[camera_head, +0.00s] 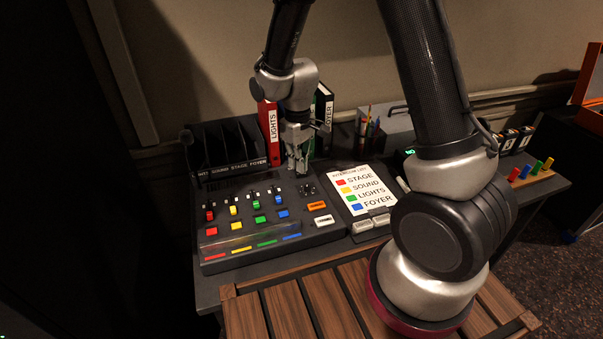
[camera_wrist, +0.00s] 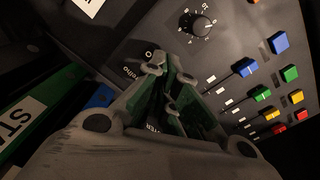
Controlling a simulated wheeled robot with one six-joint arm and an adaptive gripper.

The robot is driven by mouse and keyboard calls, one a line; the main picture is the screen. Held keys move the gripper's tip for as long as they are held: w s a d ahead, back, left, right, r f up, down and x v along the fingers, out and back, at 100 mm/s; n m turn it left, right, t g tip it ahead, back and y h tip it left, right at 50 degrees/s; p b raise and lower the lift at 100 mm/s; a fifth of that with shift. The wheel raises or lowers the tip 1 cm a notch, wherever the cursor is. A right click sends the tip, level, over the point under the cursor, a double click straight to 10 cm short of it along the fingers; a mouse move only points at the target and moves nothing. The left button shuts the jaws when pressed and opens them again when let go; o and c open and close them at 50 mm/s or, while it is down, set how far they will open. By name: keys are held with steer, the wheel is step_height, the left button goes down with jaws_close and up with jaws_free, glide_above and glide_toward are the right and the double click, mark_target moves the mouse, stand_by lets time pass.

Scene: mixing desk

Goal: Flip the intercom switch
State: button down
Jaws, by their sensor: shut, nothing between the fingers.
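The dark mixing desk (camera_head: 245,226) stands on the table, with coloured sliders and buttons. My gripper (camera_head: 301,172) is shut and empty, pointing down at the desk's back right part. In the wrist view my gripper (camera_wrist: 170,72) has its fingertips close over the panel (camera_wrist: 130,42); I cannot tell whether they touch it. Partly covered white lettering shows around the fingers. I cannot make out the intercom switch; the fingers may hide it. A round black knob (camera_wrist: 200,25) with a white scale is beside the fingertips.
Red and black binders stand behind my gripper, with a black file rack (camera_head: 225,150) to the left. A list sheet (camera_head: 362,187) with coloured labels is to the right. A pen holder (camera_head: 369,140) stands behind it. My arm crosses the right side.

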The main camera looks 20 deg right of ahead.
mark_target(298, 174)
steer(key=shift+f, duration=1)
stand_by(0.3)
steer(key=shift+r, duration=3.5)
steer(key=s, duration=0.1)
steer(key=s+d+g, duration=0.1)
steer(key=s, duration=0.1)
steer(key=shift+s+d+f+m, duration=0.1)
steer(key=shift+f+m, duration=0.1)
steer(key=shift+m, duration=0.1)
steer(key=s+d+r+m+t, duration=0.2)
steer(key=s+d+r, duration=0.5)
steer(key=s+r, duration=0.2)
steer(key=s+d+r+m+t, duration=0.3)
steer(key=s+d+r, duration=0.3)
steer(key=s+r, duration=0.3)
steer(key=v, duration=0.3)
steer(key=shift+d+r, duration=0.25)
steer(key=shift+d, duration=0.1)
